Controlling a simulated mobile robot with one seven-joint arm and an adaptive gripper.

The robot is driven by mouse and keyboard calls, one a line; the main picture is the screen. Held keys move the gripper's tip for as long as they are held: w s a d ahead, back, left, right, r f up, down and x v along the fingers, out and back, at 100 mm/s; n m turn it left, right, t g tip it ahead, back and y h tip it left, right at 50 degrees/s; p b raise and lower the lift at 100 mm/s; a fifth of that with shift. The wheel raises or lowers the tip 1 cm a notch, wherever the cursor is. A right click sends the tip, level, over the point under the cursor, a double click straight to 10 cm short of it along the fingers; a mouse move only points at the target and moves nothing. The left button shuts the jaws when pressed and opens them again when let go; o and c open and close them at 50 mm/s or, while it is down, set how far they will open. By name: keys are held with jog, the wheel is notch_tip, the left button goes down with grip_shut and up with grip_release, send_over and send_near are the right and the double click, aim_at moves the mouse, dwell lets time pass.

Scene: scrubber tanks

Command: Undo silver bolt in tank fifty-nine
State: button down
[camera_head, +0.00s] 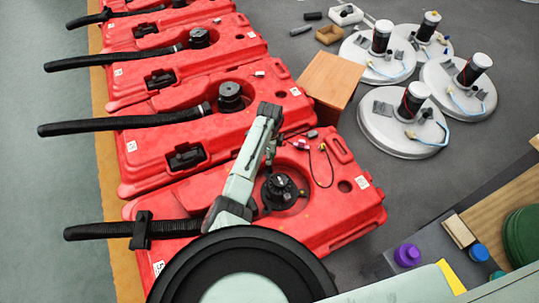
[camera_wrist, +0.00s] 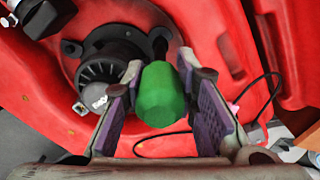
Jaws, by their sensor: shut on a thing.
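My gripper (camera_wrist: 160,85) is shut on a green tool handle (camera_wrist: 162,105) in the wrist view. A dark shaft (camera_wrist: 160,45) runs from the handle towards the round recess of a red tank (camera_wrist: 50,80). The shaft's far end is too dark to tell whether it meets a bolt. Left of the handle is a black ribbed motor unit (camera_wrist: 105,75) with a small silver fitting (camera_wrist: 80,108). In the head view the nearest red tank (camera_head: 340,215) lies under my arm, which hides my gripper. Its number labels are too small to read. No silver bolt can be made out for certain.
Several more red tanks (camera_head: 200,135) with black hoses (camera_head: 120,125) line up behind. A brown box (camera_head: 330,78) stands beside them. White round units (camera_head: 405,120) fill the right of the grey table. A purple cap (camera_head: 407,255) sits at lower right. A loose cable (camera_head: 325,165) crosses the near tank.

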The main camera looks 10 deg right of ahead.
jog(key=m, duration=0.5)
jog(key=shift+m, duration=0.3)
jog(key=m, duration=1.1)
jog(key=shift+b, duration=0.4)
jog(key=c, duration=1.9)
grip_release()
grip_shut()
jog(key=shift+w+d+f+b, duration=0.1)
jog(key=shift+f+b, duration=0.55)
jog(key=shift+f, duration=0.3)
